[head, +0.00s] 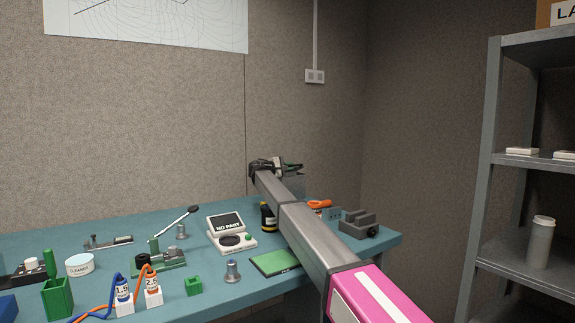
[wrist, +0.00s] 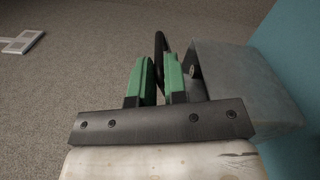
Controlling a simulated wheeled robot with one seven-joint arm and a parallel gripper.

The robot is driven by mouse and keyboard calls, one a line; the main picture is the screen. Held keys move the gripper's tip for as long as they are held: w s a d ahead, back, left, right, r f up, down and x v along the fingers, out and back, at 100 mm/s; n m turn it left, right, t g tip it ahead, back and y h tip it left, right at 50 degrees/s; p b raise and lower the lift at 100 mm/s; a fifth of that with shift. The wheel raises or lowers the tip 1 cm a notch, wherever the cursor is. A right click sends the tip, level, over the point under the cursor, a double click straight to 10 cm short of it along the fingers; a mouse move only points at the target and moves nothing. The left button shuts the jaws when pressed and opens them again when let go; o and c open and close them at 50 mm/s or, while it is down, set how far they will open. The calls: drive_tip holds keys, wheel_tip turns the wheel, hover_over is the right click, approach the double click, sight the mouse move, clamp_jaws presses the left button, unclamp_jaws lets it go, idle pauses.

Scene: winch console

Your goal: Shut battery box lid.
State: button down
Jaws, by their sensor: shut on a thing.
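My gripper (head: 291,166) is over the far back edge of the bench, at the top of a grey box (head: 296,184). In the wrist view its green fingers (wrist: 158,78) are close together around a thin dark curved part (wrist: 160,48), seen nearly edge-on beside the grey box (wrist: 245,80). A small round fitting shows on the box's near face. I cannot tell a battery box lid apart for sure, nor whether the dark part belongs to it. My arm hides part of the bench in the head view.
The teal bench (head: 225,296) holds a white "NO PART" device (head: 231,233), a green board (head: 275,261), a dark grey vise-like block (head: 358,224), a lever tool (head: 172,255) and a white tin (head: 80,264). A metal shelf (head: 520,160) stands right. The wall is close behind the box.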

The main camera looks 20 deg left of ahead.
drive_tip(key=shift+s+f, duration=0.1)
drive_tip(key=shift+f, duration=0.25)
idle(0.3)
drive_tip(key=c, duration=1.2)
unclamp_jaws()
drive_tip(key=v, duration=1)
drive_tip(key=shift+s+a, duration=0.2)
drive_tip(key=shift+s, duration=0.1)
